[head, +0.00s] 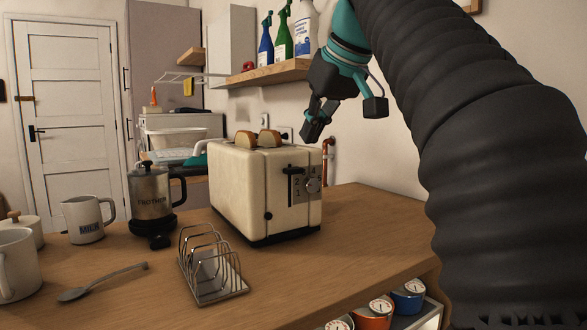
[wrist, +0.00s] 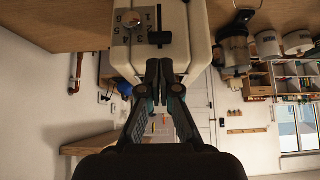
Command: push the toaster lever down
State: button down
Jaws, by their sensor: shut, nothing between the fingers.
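The cream toaster (head: 240,195) stands on the wooden counter with two bread slices (head: 257,139) sticking out of its top. Its black lever (head: 293,169) is at the upper end of the slot on the end face, beside a round dial (head: 313,185). My gripper (head: 312,133) is shut and empty, above the lever end of the toaster and apart from the lever. In the wrist view, which is upside down, the toaster (wrist: 195,30), the lever (wrist: 160,38) and the dial (wrist: 124,33) show beyond the shut fingertips (wrist: 160,68).
A wire toast rack (head: 212,265) stands in front of the toaster. A coffee press (head: 151,192), a milk mug (head: 87,218) and a spoon (head: 100,282) are to the left. A shelf with spray bottles (head: 283,38) is on the wall behind. The counter (head: 350,225) right of the toaster is clear.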

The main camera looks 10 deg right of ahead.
aim_at(294, 168)
jog(key=shift+x, duration=3.05)
jog(key=shift+f, duration=0.1)
notch_tip(294, 168, down, 6)
jog(key=b, duration=0.4)
jog(key=shift+r+b, duration=0.25)
jog(key=shift+b, duration=0.15)
jog(key=s, duration=0.2)
jog(key=d+r, duration=0.1)
jog(key=shift+s, duration=0.4)
jog(key=shift+s+r, duration=0.1)
jog(key=shift+r, duration=0.05)
